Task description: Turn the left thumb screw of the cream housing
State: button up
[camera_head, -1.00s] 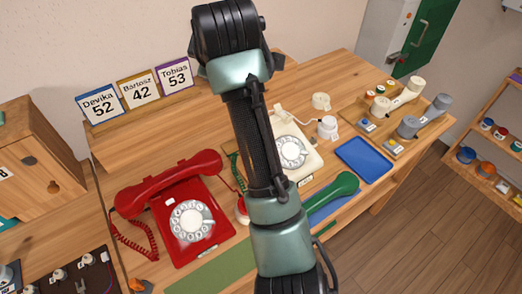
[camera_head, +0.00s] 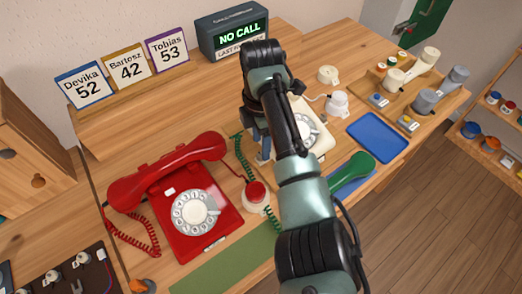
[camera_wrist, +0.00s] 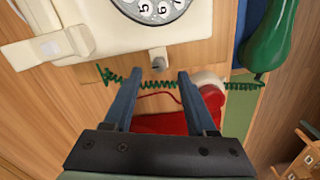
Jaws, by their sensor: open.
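The cream housing (camera_head: 318,139) is a cream dial phone partly hidden behind my arm in the head view. Nothing is between the fingers. In the head view my gripper (camera_head: 263,155) is mostly hidden by my arm, at the housing's left.
The red phone (camera_head: 182,200) stands left, and a red-topped button (camera_head: 256,193) lies between the phones. A green coiled cord (camera_wrist: 150,84) runs below the fingers. The green handset (camera_head: 352,172) and blue tray (camera_head: 377,137) are right. A NO CALL display (camera_head: 240,34) stands behind.

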jog(key=shift+f, duration=2)
grip_shut()
